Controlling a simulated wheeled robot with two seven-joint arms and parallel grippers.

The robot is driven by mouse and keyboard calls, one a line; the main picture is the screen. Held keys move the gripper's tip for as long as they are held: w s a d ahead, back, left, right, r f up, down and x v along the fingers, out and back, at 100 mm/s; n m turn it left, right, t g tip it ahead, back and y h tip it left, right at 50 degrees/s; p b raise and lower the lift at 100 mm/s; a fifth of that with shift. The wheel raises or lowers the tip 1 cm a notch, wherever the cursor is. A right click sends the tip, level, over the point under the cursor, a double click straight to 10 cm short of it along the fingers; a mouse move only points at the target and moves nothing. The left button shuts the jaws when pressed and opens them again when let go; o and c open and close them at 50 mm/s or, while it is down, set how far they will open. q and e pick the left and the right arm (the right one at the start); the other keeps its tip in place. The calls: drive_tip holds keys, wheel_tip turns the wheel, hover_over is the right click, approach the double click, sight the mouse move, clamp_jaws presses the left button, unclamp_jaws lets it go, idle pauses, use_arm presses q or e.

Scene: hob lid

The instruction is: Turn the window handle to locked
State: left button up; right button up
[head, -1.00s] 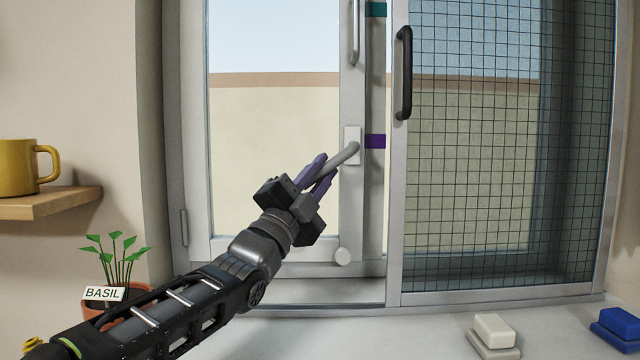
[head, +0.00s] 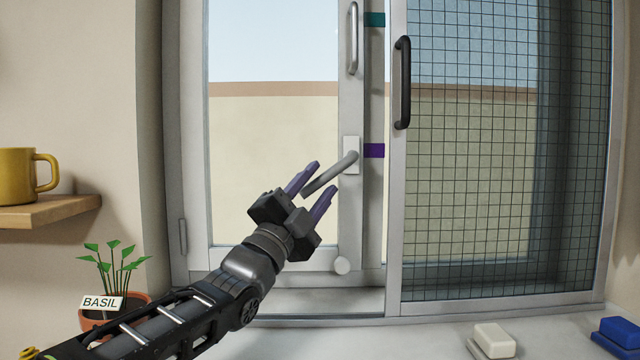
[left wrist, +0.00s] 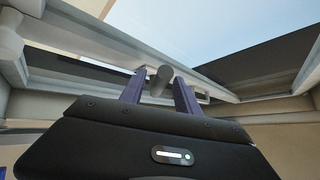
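The window handle (head: 332,174) is a grey lever on a white plate (head: 351,144) on the right stile of the left window sash. It slopes down and to the left from its pivot. My left gripper (head: 321,177) is open at the handle's free end, its purple fingers apart on either side of the lever. The left wrist view shows the handle's rounded end (left wrist: 161,80) between the spread fingers (left wrist: 159,90), with gaps on both sides. My right gripper is not in view.
Purple (head: 373,150) and teal (head: 374,19) marks are on the frame. A mesh screen (head: 490,170) with a black pull (head: 403,82) stands right. A basil pot (head: 140,304) and a shelf (head: 50,210) with a mug (head: 18,175) are left. White (head: 492,340) and blue (head: 618,333) blocks lie on the sill.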

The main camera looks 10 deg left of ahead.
use_arm(q)
drive_tip(key=v, duration=0.6)
drive_tip(key=shift+s+f+b, duration=0.2)
drive_tip(key=shift+s+b, duration=0.05)
drive_tip(key=shift+b, duration=0.15)
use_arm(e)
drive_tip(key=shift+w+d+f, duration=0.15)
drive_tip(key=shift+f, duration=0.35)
use_arm(q)
drive_tip(key=shift+a, duration=0.15)
drive_tip(key=shift+c, duration=0.3)
